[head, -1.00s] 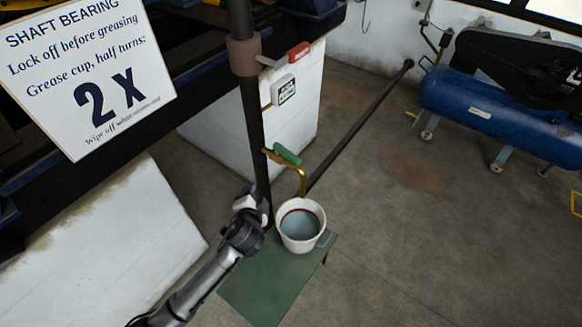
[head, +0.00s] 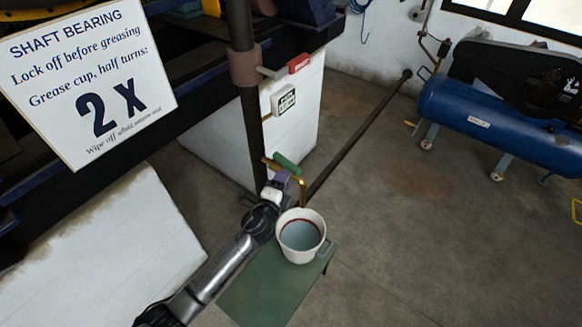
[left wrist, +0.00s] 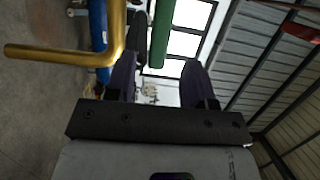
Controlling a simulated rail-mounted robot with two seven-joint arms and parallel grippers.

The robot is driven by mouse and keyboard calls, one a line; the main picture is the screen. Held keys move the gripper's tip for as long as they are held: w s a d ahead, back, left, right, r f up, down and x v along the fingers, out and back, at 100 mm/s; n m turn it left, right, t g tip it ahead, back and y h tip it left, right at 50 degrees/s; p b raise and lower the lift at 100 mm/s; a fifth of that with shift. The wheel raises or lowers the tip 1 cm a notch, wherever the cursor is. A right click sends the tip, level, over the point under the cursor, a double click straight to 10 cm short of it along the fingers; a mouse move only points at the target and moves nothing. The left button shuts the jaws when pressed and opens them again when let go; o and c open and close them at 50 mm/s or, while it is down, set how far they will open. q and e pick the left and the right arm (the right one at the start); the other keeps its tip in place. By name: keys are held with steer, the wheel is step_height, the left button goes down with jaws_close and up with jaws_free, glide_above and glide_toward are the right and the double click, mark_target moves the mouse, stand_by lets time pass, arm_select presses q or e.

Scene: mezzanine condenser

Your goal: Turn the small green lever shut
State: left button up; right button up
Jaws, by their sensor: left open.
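The small green lever (head: 287,163) sits on top of a brass tap (head: 301,192) on the dark vertical pipe, slanting down to the right. My left gripper (head: 281,178) is just below the lever, close to the tap. In the left wrist view the lever (left wrist: 162,35) hangs in line with the gap between the two open, purple-tinged fingers (left wrist: 160,68). The brass spout (left wrist: 60,55) is left of them. I cannot tell whether the fingers touch the lever. My right gripper is not in view.
A white bucket (head: 318,252) of bluish liquid stands under the spout on a green stand (head: 262,287). A blue tank (head: 490,122) stands at the right. Open floor lies between.

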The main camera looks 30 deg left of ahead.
mark_target(291, 167)
arm_select(q)
steer(key=w, duration=0.4)
steer(key=w+b, duration=0.1)
steer(key=w, duration=0.1)
steer(key=shift+w+a, duration=0.3)
steer(key=shift+a, duration=0.05)
jaws_close()
stand_by(0.3)
